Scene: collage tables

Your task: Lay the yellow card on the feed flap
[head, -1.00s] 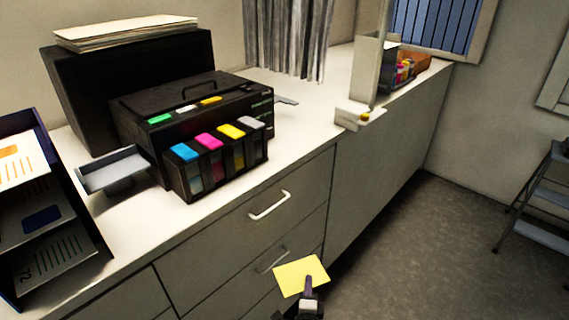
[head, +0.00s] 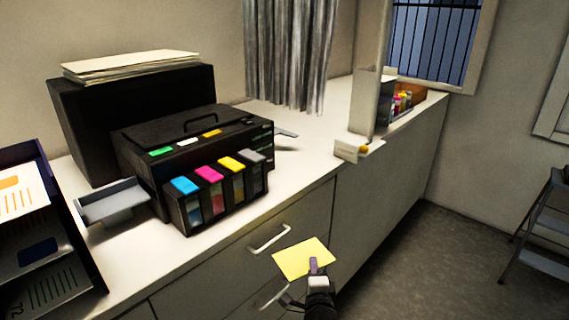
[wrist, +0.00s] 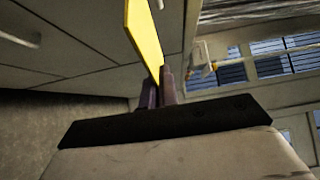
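The yellow card (head: 303,258) is in my gripper (head: 315,266), in front of the drawers and below the counter top. In the wrist view the card (wrist: 146,38) stands out from between the two closed fingers (wrist: 158,84). The black printer (head: 195,135) stands on the counter. A grey tray-like flap (head: 112,200) sticks out from its left side. A small thin grey flap (head: 287,132) shows at its right side, partly hidden behind the printer. I cannot tell which of the two is the feed flap. My gripper is apart from both.
Ink tanks with coloured caps (head: 215,195) stand at the printer's front. A dark paper rack (head: 45,235) is at the far left. A white upright panel (head: 364,105) stands on the counter at right. Drawer handles (head: 270,238) stick out near my gripper.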

